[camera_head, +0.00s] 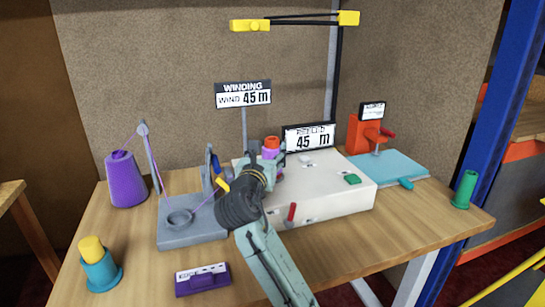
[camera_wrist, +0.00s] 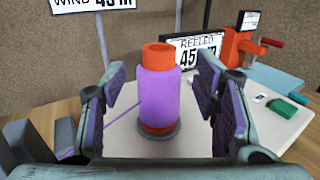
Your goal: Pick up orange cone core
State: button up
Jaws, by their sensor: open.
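The orange cone core (camera_wrist: 158,56) stands upright on a dark spindle base on the white winding machine (camera_head: 330,187), with purple yarn (camera_wrist: 158,97) wound around its middle. Its orange top also shows in the head view (camera_head: 271,142), with its lower part partly hidden by my gripper. My gripper (camera_wrist: 162,92) is open, with one finger on each side of the wound core and visible gaps to both. In the head view my gripper (camera_head: 268,168) is at the machine's left end. A purple thread runs off the yarn to the left in the wrist view.
A purple yarn cone (camera_head: 125,180) and a grey thread stand (camera_head: 190,222) are at the left. A blue holder with a yellow core (camera_head: 92,248) and a purple box (camera_head: 202,279) are in front. An orange device (camera_head: 366,134) on a blue plate and a green spool (camera_head: 465,188) are right.

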aim_at(270, 144)
jog(key=p+x, duration=0.2)
jog(key=x, duration=0.4)
jog(key=shift+w+r, duration=0.15)
jog(key=shift+w, duration=0.15)
grip_shut()
dwell(0.4)
